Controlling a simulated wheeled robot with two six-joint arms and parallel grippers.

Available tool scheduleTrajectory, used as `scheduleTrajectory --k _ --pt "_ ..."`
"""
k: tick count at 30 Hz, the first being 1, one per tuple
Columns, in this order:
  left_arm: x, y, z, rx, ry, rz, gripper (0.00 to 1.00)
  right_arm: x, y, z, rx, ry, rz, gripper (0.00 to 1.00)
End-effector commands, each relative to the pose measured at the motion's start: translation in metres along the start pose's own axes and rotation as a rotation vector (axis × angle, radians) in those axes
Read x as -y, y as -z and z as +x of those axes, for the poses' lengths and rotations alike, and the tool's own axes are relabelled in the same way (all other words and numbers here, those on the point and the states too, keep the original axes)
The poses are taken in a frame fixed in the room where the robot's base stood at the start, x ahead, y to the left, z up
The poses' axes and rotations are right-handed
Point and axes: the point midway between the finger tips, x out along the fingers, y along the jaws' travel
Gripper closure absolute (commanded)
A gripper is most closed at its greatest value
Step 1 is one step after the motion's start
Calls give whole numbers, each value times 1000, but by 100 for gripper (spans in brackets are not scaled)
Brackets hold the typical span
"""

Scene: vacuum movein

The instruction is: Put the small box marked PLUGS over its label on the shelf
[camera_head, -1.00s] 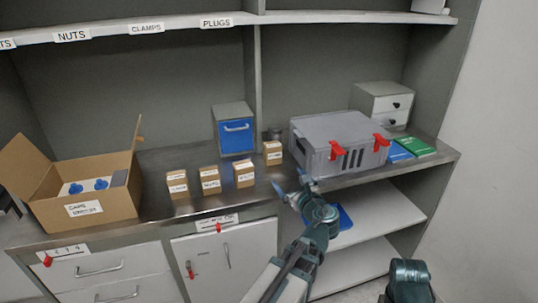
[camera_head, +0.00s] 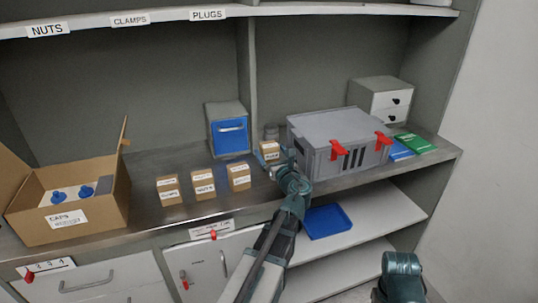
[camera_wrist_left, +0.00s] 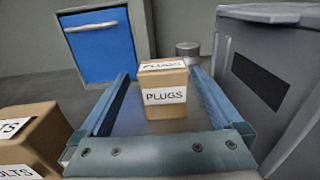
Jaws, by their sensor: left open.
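The small cardboard box marked PLUGS (camera_wrist_left: 164,97) stands upright on the counter, its label facing my left wrist camera. In the head view the PLUGS box (camera_head: 270,151) is partly hidden behind my left gripper (camera_head: 278,164). The left gripper (camera_wrist_left: 160,100) is open, with one finger on each side of the box and visible gaps between. The PLUGS label (camera_head: 208,14) is on the edge of the upper shelf (camera_head: 170,15). A dark piece of my right arm shows at the bottom right; its gripper is out of view.
Close to the right is a grey case (camera_head: 320,130) with red latches. Behind stand a blue-fronted box (camera_head: 228,135) and a small grey can (camera_wrist_left: 187,50). Several small boxes (camera_head: 203,185) stand to the left, beside an open carton (camera_head: 110,210). A vertical divider (camera_head: 246,80) rises behind.

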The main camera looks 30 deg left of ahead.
Motion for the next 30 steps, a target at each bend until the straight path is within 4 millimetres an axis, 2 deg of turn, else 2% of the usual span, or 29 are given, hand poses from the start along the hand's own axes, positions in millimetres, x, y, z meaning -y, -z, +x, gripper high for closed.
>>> scheduleTrajectory --k 3,13,23,30 --pt "1 0 11 0 1 0 0 0 0 0 0 0 0 50" --pt "1 0 19 0 0 -1 0 0 0 -1 0 0 0 50" --pt "5 -2 62 0 -1 -1 0 0 0 -2 0 0 0 50" --pt "4 -2 64 0 1 -1 0 0 0 -2 0 0 0 50"
